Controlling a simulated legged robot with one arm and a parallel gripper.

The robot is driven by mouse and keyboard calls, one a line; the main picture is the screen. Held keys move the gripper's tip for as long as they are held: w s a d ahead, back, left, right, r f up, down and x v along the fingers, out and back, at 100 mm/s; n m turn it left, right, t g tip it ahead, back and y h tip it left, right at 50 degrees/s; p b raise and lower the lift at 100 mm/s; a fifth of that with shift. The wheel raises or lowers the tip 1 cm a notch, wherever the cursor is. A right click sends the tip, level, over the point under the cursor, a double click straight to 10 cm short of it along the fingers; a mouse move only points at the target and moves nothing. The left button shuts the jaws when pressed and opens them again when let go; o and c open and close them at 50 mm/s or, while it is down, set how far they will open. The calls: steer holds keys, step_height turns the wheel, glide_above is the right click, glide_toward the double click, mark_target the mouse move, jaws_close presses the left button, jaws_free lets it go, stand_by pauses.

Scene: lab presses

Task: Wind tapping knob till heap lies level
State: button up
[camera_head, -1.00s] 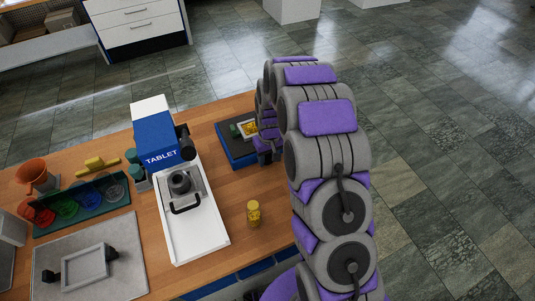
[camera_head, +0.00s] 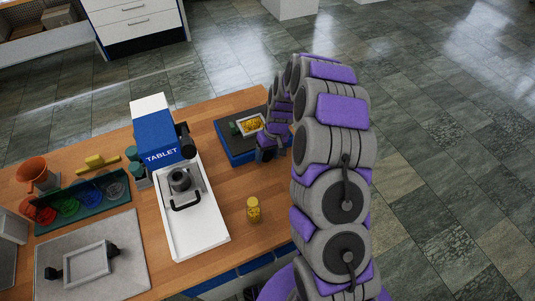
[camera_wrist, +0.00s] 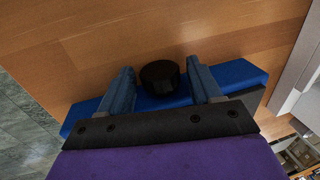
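The tapping device is a blue base (camera_head: 236,160) with a dark top, at the right part of the bench in the head view. A pale-rimmed tray (camera_head: 239,129) on it holds a yellow heap (camera_head: 253,125); its evenness is too small to tell. In the wrist view a round black knob (camera_wrist: 160,77) sticks out from the side of the blue base (camera_wrist: 240,73). My gripper (camera_wrist: 162,80) is open, its two fingers on either side of the knob with a gap at each side. In the head view my gripper (camera_head: 266,152) is at the base's near right edge.
A white and blue tablet press (camera_head: 190,228) stands left of the device. A small yellow jar (camera_head: 254,210) stands on the bench in front. A rack of coloured cups (camera_head: 80,205), an orange funnel (camera_head: 36,173) and a grey frame (camera_head: 86,265) are farther left.

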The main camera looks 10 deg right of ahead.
steer(key=shift+o, duration=0.2)
steer(key=p+v, duration=0.2)
steer(key=v, duration=1.5)
